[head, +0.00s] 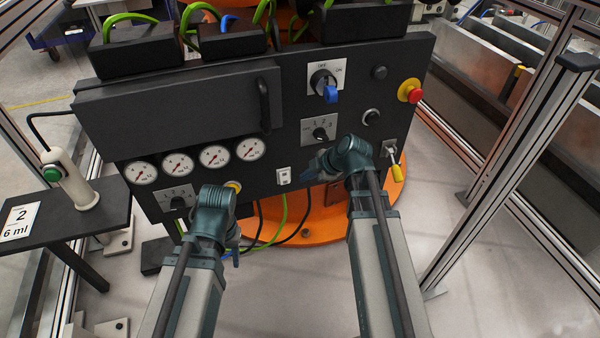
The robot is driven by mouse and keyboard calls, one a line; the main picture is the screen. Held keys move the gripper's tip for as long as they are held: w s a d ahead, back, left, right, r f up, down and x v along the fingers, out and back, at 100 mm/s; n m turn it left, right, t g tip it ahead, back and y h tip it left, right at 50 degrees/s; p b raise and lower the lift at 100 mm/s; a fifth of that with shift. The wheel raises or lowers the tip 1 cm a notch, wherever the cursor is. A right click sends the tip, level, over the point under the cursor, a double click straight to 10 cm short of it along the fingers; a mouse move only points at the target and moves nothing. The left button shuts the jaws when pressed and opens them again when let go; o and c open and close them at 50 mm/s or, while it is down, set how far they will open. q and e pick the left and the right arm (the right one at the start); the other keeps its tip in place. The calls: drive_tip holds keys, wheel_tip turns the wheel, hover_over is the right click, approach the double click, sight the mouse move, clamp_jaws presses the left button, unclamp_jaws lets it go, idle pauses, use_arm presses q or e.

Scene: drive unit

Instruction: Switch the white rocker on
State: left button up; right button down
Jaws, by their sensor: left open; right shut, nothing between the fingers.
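The white rocker (283,176) is a small white switch low on the dark panel (190,100), below the black selector knob. It is too small to tell which way it is tipped. My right gripper (310,165) is shut and empty. It points left, just right of the rocker in the picture, with a small gap between them; whether it touches the panel I cannot tell. My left gripper (235,256) is open, low in front of the panel's left part and left of the rocker. Its fingers are mostly hidden behind my wrist.
A side shelf (80,235) holds a green-button handle (72,180). Frame posts flank the space.

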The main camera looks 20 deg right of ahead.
use_arm(q)
drive_tip(key=shift+r, duration=0.3)
use_arm(e)
drive_tip(key=shift+s+d+r, duration=0.15)
drive_tip(key=shift+d+r, duration=0.05)
drive_tip(key=shift+r, duration=0.1)
use_arm(q)
drive_tip(key=shift+f+b, duration=0.3)
drive_tip(key=shift+f, duration=0.05)
use_arm(e)
drive_tip(key=shift+s+f+g, duration=0.2)
drive_tip(key=shift+f+g, duration=0.2)
drive_tip(key=shift+f, duration=0.35)
